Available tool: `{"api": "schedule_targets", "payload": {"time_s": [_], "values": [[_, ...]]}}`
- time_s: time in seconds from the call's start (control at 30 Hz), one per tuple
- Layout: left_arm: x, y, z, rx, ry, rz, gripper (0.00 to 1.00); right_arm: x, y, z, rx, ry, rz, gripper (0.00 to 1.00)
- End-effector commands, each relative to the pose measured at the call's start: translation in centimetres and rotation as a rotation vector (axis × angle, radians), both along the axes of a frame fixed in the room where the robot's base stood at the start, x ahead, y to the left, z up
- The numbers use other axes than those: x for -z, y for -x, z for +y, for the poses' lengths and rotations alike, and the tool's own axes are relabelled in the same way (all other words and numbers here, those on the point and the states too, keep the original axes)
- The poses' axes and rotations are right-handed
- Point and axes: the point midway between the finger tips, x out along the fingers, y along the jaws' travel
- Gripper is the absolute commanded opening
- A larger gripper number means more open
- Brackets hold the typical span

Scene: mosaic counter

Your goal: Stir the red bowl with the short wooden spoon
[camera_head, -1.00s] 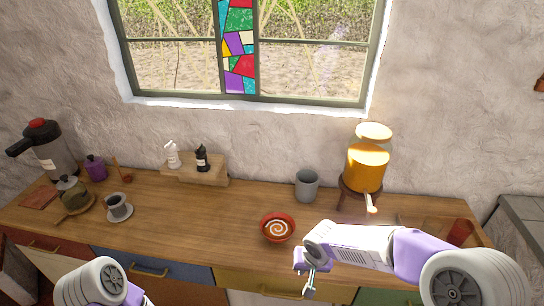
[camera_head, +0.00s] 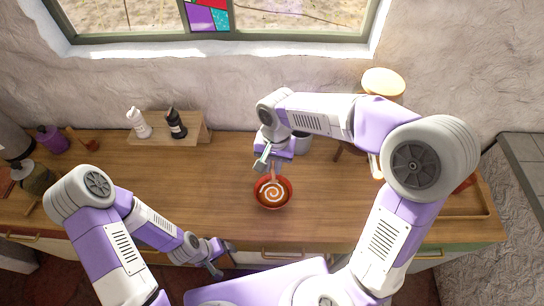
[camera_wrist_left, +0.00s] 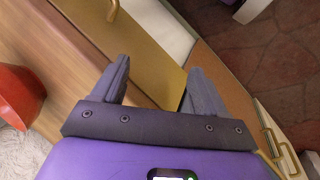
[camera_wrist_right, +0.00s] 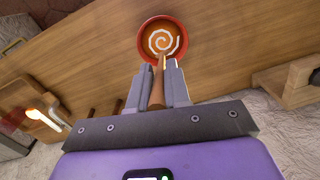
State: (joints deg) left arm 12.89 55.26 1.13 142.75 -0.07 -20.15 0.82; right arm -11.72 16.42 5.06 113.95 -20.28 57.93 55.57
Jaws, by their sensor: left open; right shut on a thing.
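The red bowl (camera_head: 258,200) with orange soup and a white swirl stands near the counter's front edge. It also shows in the right wrist view (camera_wrist_right: 142,45) and at the left edge of the left wrist view (camera_wrist_left: 18,95). My right gripper (camera_head: 268,162) is just behind the bowl, shut on the wooden spoon (camera_wrist_right: 157,88). The spoon points toward the bowl, its far end at the near rim in the right wrist view; whether it touches the soup is unclear. My left gripper (camera_head: 222,258) is open and empty, low before the drawers.
Two small bottles, white (camera_head: 138,122) and black (camera_head: 176,122), stand on a wooden riser (camera_head: 198,132).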

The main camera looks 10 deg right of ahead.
Motion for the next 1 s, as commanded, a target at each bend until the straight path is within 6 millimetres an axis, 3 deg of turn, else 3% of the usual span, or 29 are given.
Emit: {"api": "schedule_targets", "payload": {"time_s": [0.5, 1.0], "values": [[4.0, 0.0, 0.0, 0.000, 0.000, -0.001, 0.73, 4.7, 0.9, 0.2, -0.001, 0.000, 0.000, 0.00], [7.1, -0.1, 0.0, 0.000, 0.000, -0.001, 0.73, 8.8, -0.1, 0.0, 0.000, 0.000, -0.001, 0.00]]}}
